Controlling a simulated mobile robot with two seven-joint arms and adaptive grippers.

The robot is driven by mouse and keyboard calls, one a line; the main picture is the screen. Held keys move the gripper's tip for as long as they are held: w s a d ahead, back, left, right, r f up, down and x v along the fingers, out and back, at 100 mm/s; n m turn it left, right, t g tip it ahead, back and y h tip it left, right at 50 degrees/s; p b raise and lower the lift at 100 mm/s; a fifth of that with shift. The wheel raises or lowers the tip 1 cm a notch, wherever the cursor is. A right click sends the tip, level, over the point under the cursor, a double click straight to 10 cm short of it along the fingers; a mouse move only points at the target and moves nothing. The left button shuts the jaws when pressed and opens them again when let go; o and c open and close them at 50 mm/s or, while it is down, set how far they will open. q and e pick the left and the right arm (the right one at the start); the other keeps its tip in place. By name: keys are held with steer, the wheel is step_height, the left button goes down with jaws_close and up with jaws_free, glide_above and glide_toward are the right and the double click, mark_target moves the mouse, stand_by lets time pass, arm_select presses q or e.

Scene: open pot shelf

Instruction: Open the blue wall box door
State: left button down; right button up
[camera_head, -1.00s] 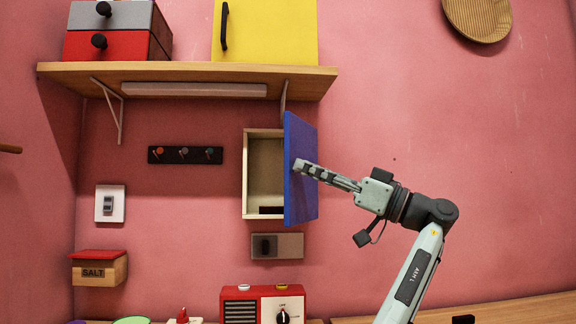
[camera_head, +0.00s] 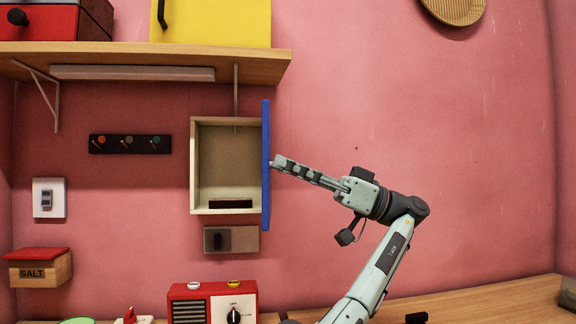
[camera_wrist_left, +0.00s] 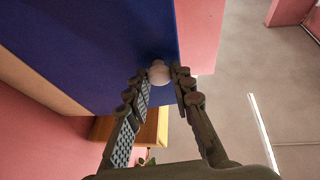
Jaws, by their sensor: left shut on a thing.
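The blue door (camera_head: 266,190) of the wall box stands open, seen nearly edge-on at the box's right side. The pale wall box (camera_head: 225,160) is open to the front, with a dark item (camera_head: 230,204) at its bottom. My left gripper (camera_head: 278,163) is at the door's right face. In the left wrist view the blue door (camera_wrist_left: 95,50) fills the upper left, and my left gripper (camera_wrist_left: 159,76) is shut on the round pale knob (camera_wrist_left: 158,68) near the door's edge. The right gripper is not in view.
A wooden shelf (camera_head: 130,57) with a yellow cabinet (camera_head: 215,22) is above the box. A grey switch plate (camera_head: 232,240) and a red radio (camera_head: 213,304) are below. A hook rack (camera_head: 130,144) hangs left. The wall to the right is clear.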

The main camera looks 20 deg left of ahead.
arm_select(q)
steer(key=c, duration=1.3)
jaws_free()
